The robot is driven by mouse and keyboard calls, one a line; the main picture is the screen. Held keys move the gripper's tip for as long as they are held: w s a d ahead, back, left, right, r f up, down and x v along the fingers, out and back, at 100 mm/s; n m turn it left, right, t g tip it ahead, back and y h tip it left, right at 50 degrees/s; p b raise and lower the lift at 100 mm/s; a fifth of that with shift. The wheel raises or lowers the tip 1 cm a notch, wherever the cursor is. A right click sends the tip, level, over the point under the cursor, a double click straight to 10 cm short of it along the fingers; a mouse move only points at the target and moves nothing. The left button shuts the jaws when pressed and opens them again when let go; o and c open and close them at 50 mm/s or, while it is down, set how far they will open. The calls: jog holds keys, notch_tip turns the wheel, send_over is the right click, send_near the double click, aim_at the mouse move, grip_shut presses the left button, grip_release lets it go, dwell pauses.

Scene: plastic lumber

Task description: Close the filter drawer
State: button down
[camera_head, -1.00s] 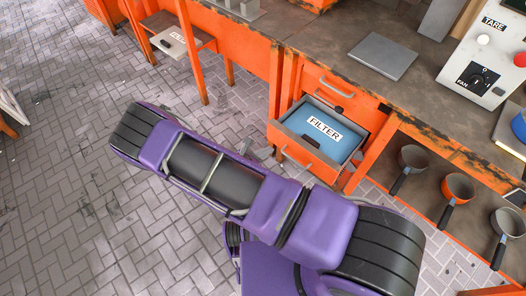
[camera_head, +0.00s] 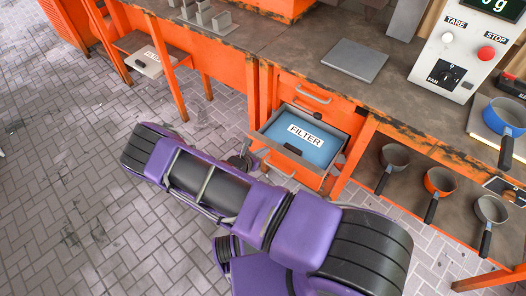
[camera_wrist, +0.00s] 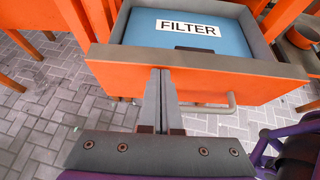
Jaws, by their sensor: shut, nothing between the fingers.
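The filter drawer (camera_head: 268,143) stands pulled out of the orange cabinet, with a blue panel labelled FILTER (camera_head: 306,135) inside it. In the wrist view its orange front (camera_wrist: 255,90) and grey bar handle (camera_wrist: 208,108) face me. My gripper (camera_wrist: 165,72) is shut and empty. Its fingertips are in front of the drawer front, left of the handle's middle and near the top edge; I cannot tell whether they touch it. In the head view my purple arm hides most of the gripper.
A closed drawer with a handle (camera_head: 313,94) is above the filter drawer. Several pans, including an orange one (camera_head: 440,181), sit on the lower shelf to the right. A control box (camera_head: 462,50) and a grey plate (camera_head: 354,61) are on the bench. Brick floor is open at left.

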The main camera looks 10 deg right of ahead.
jog(key=w+d+b, duration=0.2)
jog(key=w+d, duration=0.5)
jog(key=w+d+b, duration=0.2)
jog(key=w+d, duration=0.5)
jog(key=d, duration=0.1)
jog(key=shift+w+d+f, duration=0.1)
jog(key=shift+w+f, duration=0.05)
jog(key=shift+w, duration=0.05)
jog(key=shift+w+d+b, duration=0.4)
jog(key=shift+w+d, duration=0.1)
jog(key=shift+w+d+r, duration=0.1)
jog(key=shift+w+r, duration=0.1)
jog(key=shift+r, duration=0.1)
